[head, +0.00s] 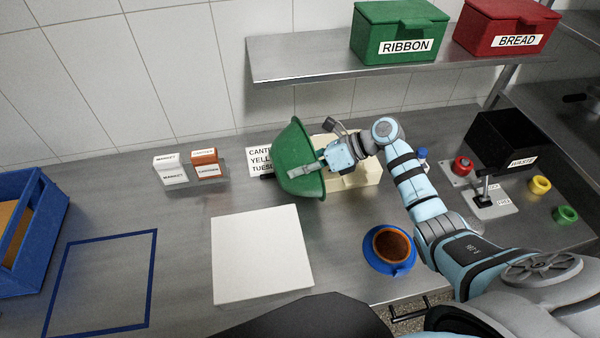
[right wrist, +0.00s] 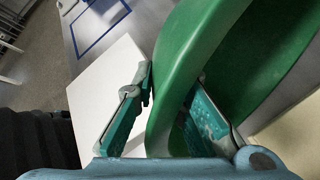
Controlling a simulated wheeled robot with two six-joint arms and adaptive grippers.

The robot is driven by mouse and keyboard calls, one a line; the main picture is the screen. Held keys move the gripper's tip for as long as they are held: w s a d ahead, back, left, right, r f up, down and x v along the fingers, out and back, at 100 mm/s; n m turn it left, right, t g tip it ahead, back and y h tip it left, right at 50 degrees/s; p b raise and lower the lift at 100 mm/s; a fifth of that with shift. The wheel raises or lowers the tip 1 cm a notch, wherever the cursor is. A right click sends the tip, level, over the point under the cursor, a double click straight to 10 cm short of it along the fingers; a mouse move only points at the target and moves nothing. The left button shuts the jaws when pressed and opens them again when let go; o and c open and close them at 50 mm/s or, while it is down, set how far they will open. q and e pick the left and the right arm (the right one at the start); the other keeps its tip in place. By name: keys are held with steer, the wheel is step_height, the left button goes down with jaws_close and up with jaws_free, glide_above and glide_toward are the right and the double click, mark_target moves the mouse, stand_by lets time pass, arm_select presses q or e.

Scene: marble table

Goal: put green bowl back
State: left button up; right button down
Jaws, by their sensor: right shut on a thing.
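The green bowl (head: 297,160) is tilted steeply onto its side near the back middle of the table. My right gripper (head: 318,168) is shut on the bowl's rim. In the right wrist view the green bowl (right wrist: 190,70) passes between the two fingers of my right gripper (right wrist: 165,115), one finger on each side of its wall. In the head view the bowl is in front of a cream-coloured block-like holder (head: 362,172) and partly covers a sign. I cannot tell whether the bowl touches the table. My left gripper is not in view.
A white square board (head: 262,254) lies front middle. A brown-filled cup on a blue saucer (head: 403,264) stands right of it. Small boxes (head: 172,170) stand left of the bowl. A blue crate (head: 30,225) and blue taped outline (head: 98,325) are at left. A black waste bin (head: 490,135) stands back right.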

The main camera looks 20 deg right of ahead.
steer(key=shift+w+f, duration=0.15)
steer(key=shift+f, duration=0.8)
steer(key=shift+f, duration=0.1)
steer(key=c, duration=1.6)
jaws_free()
steer(key=shift+c, duration=0.2)
